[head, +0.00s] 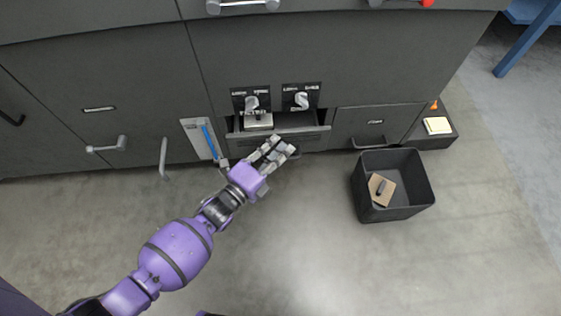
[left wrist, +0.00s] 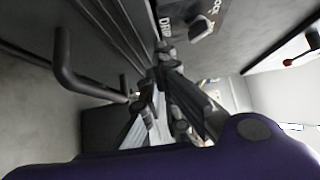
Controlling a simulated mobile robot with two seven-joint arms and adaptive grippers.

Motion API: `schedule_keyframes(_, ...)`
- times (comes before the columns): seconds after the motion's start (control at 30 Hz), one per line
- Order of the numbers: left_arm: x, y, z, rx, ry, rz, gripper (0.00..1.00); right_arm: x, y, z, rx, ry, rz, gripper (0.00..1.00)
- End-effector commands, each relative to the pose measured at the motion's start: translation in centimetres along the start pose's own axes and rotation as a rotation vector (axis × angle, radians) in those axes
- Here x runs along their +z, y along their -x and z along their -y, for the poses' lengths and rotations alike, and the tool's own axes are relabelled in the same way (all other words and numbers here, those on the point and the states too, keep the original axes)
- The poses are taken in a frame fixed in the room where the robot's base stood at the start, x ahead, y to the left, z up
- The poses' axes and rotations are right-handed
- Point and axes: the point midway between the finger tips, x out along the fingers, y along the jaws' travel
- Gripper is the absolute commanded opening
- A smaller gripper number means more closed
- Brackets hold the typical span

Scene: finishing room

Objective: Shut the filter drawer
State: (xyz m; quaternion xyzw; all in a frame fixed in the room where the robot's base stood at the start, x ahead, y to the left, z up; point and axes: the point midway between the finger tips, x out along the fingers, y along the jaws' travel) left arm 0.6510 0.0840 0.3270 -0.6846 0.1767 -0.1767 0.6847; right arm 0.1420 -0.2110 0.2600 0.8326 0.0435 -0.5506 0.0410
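The filter drawer (head: 305,132) is a low dark drawer in the grey cabinet front, below two labelled knobs. It stands pulled out, with its inside visible and a pale block (head: 258,121) in its left part. My left gripper (head: 283,146) is just in front of the drawer's front, near its middle; I cannot tell whether it touches. Nothing shows between its fingers, and their gap is unclear. In the left wrist view the fingers (left wrist: 165,60) point at the dark front beside a knob (left wrist: 200,28). My right gripper is not in view.
A black open bin (head: 365,205) with a brown piece inside stands on the floor to the right. A closed drawer (head: 375,122) is beside the filter drawer. A blue-striped panel (head: 200,140) and bar handles (head: 163,158) stick out to the left. The floor in front is clear.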

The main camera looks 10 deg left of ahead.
Motion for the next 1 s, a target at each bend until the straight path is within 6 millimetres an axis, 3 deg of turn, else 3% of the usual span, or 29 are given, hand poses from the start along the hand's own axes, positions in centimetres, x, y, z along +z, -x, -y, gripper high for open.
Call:
schedule_keyframes(0.3,2.2,-2.2,-0.2,0.003,0.000,0.000,0.00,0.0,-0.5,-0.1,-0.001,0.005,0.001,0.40)
schedule_keyframes(1.0,2.5,-2.1,0.0,0.001,0.001,0.000,0.00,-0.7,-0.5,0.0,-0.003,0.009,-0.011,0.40)
